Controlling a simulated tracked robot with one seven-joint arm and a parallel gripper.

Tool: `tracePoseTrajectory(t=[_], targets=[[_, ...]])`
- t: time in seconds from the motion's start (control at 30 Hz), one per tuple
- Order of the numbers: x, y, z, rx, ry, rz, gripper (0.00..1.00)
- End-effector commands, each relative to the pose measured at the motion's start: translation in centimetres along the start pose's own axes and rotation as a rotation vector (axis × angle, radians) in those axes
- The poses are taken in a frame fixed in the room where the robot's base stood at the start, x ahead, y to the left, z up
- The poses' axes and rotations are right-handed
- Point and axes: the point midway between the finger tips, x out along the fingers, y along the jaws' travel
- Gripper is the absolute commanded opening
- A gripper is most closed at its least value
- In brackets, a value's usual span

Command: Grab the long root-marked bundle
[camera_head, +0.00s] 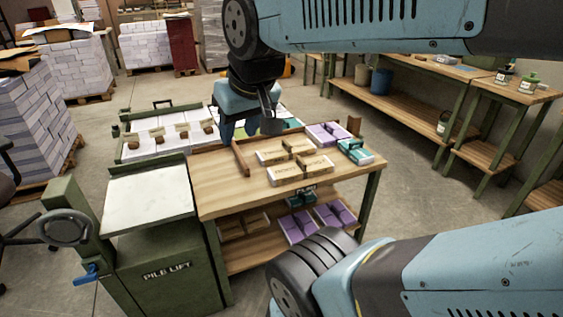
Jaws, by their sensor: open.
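Several bundles rest on the wooden worktable (215,190). A long cream bundle (303,170) lies near the front edge with small dark lettering on it. Another cream bundle (284,151) lies just behind it. A purple bundle (326,134) is at the back right, and a teal and white bundle (356,151) is at the right edge. The lettering is too small to read, so I cannot tell which bundle carries the root mark. My gripper (256,124) is open above the table's back left, left of and behind the cream bundles, apart from them. My wrist partly hides its fingers.
Workbenches (405,115) line the right; floor lies between.

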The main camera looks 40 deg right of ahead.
Motion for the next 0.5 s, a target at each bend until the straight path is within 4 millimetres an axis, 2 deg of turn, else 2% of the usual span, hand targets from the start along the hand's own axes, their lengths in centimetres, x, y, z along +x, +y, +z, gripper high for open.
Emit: tracePoseTrajectory(t=[0.3,0.37,0.5], targets=[[-0.02,0.0,0.01,0.0,0.001,0.0,0.43],[0.0,0.01,-0.02,0.0,0.001,0.0,0.47],[0.7,0.58,-0.96,0.004,0.011,0.017,0.47]])
